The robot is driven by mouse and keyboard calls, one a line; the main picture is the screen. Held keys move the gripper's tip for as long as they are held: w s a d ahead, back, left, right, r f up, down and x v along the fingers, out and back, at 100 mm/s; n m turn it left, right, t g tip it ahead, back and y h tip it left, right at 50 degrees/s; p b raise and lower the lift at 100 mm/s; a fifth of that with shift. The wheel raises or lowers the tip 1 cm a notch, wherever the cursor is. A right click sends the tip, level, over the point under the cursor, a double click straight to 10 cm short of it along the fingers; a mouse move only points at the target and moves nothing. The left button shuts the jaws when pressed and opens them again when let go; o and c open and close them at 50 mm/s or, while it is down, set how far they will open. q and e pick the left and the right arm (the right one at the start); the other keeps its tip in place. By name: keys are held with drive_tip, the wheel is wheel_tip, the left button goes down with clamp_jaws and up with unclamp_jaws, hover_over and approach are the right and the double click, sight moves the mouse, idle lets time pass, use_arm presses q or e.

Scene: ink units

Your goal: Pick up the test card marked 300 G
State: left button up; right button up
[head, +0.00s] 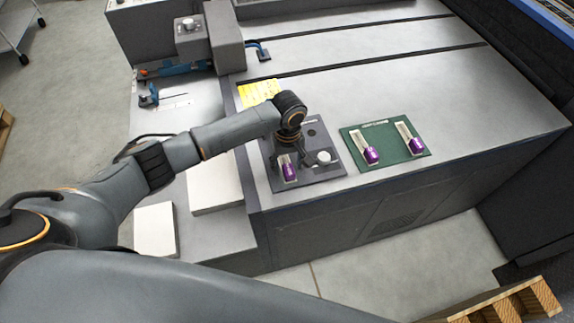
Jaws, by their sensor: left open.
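No marking 300 G is legible, so I cannot tell which thing is that test card. Two flat white pieces like card or paper lie on the lower ledge at the left: a larger one (211,188) beside the machine top and a smaller one (155,229) nearer me. My left gripper (288,158) is open, pointing down over the dark grey plate (322,176). It is close to a purple unit (289,171) on that plate; contact cannot be told. The white pieces are apart from it, to its left. My right gripper is not in view.
A green mat (391,160) holds a left purple unit (371,154) and a right purple unit (415,146). A round white knob-like piece (323,157) is on the grey plate. Yellow notes (259,92) lie behind. The machine top is clear at right.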

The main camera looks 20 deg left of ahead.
use_arm(q)
drive_tip(key=shift+f, duration=0.55)
clamp_jaws()
